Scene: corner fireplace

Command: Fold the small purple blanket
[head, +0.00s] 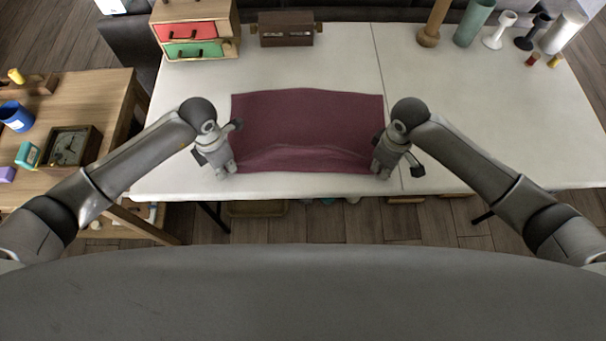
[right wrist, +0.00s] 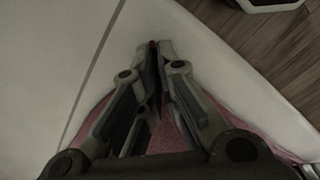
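The small purple blanket (head: 307,115) lies spread on the white table. Its far part is flat, and a raised crease runs across its near part between my two grippers. My left gripper (head: 226,172) is at the near left corner and looks shut on the cloth. My right gripper (head: 382,172) is at the near right corner. In the right wrist view its fingers (right wrist: 157,48) come together at the tips, with a speck of reddish cloth between them and the blanket (right wrist: 172,132) below. The gripped corners are mostly hidden by the fingers.
On the white table (head: 480,130), a drawer box (head: 192,30) and a brown wooden box (head: 286,28) stand behind the blanket. Several cylinders, including a green one (head: 473,22), stand at back right. A wooden side table (head: 105,90) holds a clock (head: 70,143). Table space right of the blanket is clear.

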